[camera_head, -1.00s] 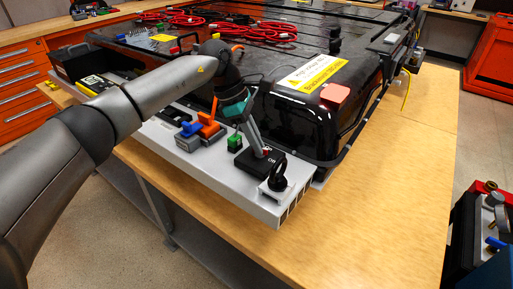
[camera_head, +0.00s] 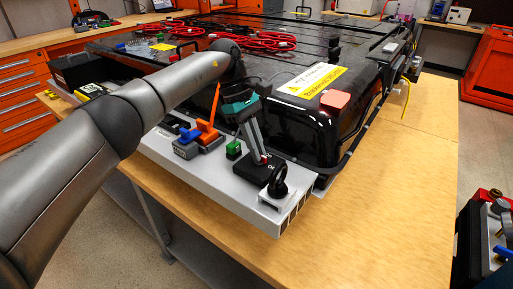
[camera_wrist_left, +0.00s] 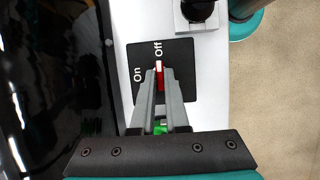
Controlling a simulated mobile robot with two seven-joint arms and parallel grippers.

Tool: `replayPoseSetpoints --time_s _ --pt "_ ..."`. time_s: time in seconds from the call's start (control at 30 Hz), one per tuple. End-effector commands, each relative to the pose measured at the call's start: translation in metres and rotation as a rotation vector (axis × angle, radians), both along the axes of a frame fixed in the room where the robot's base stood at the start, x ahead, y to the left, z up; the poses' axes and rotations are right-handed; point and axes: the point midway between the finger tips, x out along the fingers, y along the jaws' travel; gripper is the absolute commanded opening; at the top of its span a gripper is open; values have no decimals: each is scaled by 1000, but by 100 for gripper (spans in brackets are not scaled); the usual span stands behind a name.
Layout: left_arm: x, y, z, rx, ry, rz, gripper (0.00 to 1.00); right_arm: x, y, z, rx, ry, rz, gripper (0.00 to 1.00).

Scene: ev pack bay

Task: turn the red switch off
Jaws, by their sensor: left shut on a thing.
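The red switch (camera_wrist_left: 159,73) is a small red lever with a white tip on a black plate (camera_wrist_left: 183,83) printed "On" and "Off". In the left wrist view its tip points toward the word "Off". My left gripper (camera_wrist_left: 160,80) is shut on the lever, with one grey finger on each side. In the head view the left gripper (camera_head: 262,158) reaches down onto the black plate (camera_head: 250,171); its fingertips mostly hide the lever. My right gripper is not in view.
A black rotary knob (camera_head: 278,181) stands right beside the plate, on the white panel (camera_head: 240,199). A green button (camera_head: 233,149) and a blue-and-orange connector (camera_head: 199,137) are to the left. The black battery pack (camera_head: 291,122) rises just behind. The wooden table (camera_head: 400,160) is clear at right.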

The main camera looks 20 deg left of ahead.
Motion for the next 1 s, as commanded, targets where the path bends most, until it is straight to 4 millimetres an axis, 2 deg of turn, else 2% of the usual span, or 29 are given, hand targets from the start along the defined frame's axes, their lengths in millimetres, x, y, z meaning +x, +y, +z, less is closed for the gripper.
replayPoseSetpoints --time_s 0.23,0.27,0.5,0.83,1.0 --pt "0 0 1 2 -3 -2 0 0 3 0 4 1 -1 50" --pt "0 0 1 2 -3 -1 16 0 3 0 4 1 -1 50" --pt "0 0 0 0 -2 -1 42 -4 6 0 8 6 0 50" --pt "1 2 4 1 -1 1 42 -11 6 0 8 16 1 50" --pt "4 10 27 0 -3 3 42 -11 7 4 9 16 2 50"
